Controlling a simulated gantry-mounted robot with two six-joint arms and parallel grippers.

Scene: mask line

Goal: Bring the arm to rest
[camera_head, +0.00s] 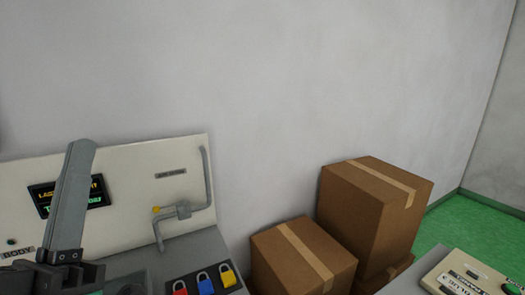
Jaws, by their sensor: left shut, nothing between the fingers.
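My left gripper (81,150) shows at the lower left. Its grey fingers are together and point up in the picture, with nothing between them. Its dark body sits at the bottom edge, in front of a pale panel (125,165). The gripper overlaps part of a dark screen (98,188) with yellow and green text on that panel. I cannot tell how far the fingers are from the panel. The rest of my left arm is out of view or hidden. My right gripper is not in view.
A grey pipe with a yellow knob (156,210) runs along the panel. Red, blue and yellow padlocks (205,283) lie at the bottom. Brown cardboard boxes (370,210) stand right of centre. A pale console (470,275) is at lower right. The upper wall area is clear.

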